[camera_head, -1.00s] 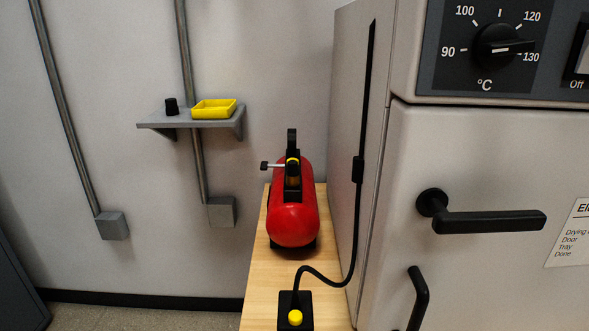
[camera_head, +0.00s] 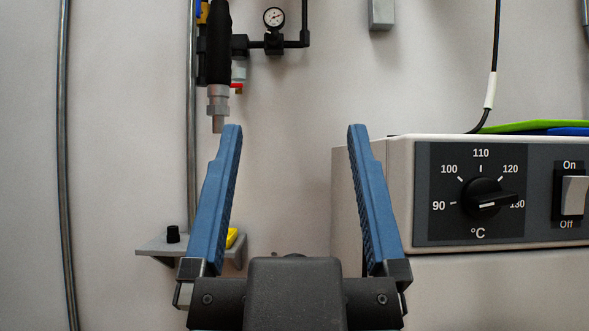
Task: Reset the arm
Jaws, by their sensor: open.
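My gripper (camera_head: 290,140) is in the lower middle of the head view, its two blue fingers pointing up and spread wide apart. The black gripper body is at the bottom edge. The rest of my arm is out of view.
A white oven (camera_head: 345,190) with a dial (camera_head: 487,199) and a switch (camera_head: 573,195) stands at right. Green and blue items lie on top. A grey wall shelf (camera_head: 160,245) holds a black cap (camera_head: 173,234) and a partly hidden yellow tray (camera_head: 232,237). An air line with gauge (camera_head: 274,18) hangs above.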

